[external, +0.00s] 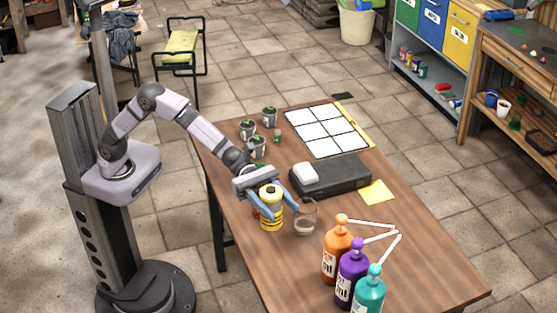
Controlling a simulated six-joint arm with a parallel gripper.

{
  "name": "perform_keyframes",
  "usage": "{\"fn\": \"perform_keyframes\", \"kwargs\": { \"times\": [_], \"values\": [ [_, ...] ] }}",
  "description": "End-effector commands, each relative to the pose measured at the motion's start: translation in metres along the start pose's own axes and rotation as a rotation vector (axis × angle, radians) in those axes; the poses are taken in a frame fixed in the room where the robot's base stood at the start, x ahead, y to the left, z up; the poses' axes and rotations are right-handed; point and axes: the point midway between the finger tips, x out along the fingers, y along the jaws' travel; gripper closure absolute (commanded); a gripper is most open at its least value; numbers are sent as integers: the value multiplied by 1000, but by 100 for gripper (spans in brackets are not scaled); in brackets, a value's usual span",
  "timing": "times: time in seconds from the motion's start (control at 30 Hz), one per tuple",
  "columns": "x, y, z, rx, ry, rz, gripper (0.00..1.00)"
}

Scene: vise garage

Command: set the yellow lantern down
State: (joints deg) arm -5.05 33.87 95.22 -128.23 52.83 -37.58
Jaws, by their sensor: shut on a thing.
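The yellow lantern (271,213) is a small yellow cylinder with a dark middle band and a light top. It is upright at the left side of the brown table (246,250). My gripper (275,204) has blue fingers and is shut on the lantern, one finger on each side. I cannot tell whether the lantern's base touches the table top. Part of something red shows behind the lantern, mostly hidden by it and the gripper.
A clear glass (305,219) stands just right of the lantern. Orange (337,254), purple (351,277) and teal (369,293) pump bottles stand in front. Small pots (257,147) stand at the back left.

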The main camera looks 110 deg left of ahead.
Motion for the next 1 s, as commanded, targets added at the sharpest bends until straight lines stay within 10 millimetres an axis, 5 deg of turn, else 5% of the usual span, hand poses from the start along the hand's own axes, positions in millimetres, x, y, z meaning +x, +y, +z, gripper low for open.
{"fn": "perform_keyframes", "kwargs": {
  "times": [0.33,0.67,1.0],
  "values": [
    [0,0,-49,-3,2,0,83],
    [0,0,-60,-1,-1,-1,83],
    [0,0,-94,-1,0,-1,83]
  ]
}}
